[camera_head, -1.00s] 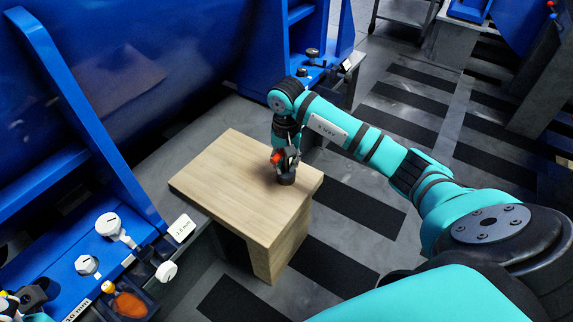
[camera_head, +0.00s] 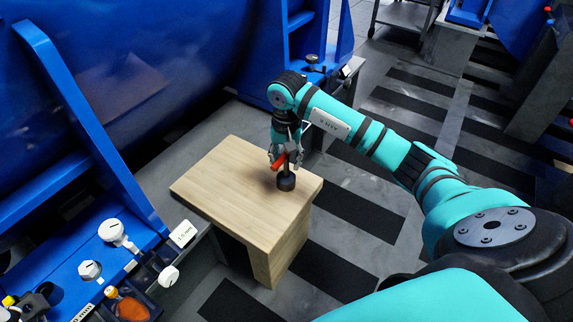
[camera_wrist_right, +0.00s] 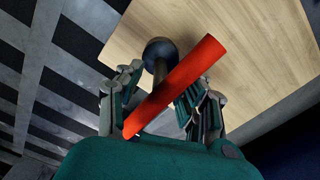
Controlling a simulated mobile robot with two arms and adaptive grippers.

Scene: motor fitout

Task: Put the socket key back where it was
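The socket key stands on its dark round socket end near the right edge of the wooden block top. Its red cross handle (camera_head: 279,163) is up, and the dark socket (camera_head: 286,182) is below it on the wood. In the right wrist view the red handle (camera_wrist_right: 178,85) lies slantwise between the fingers, with a dark shaft and knob (camera_wrist_right: 159,50) behind it. My right gripper (camera_head: 286,154) is just above and around the handle. Its fingers (camera_wrist_right: 165,98) are spread apart. Whether one finger still touches the handle cannot be told. My left gripper is not in view.
The wooden block (camera_head: 225,195) is otherwise bare on top. A blue frame (camera_head: 85,145) rises at left, with white-capped fittings (camera_head: 112,230) and a dark holder with an orange item (camera_head: 132,308). Another blue stand (camera_head: 300,60) is behind the block.

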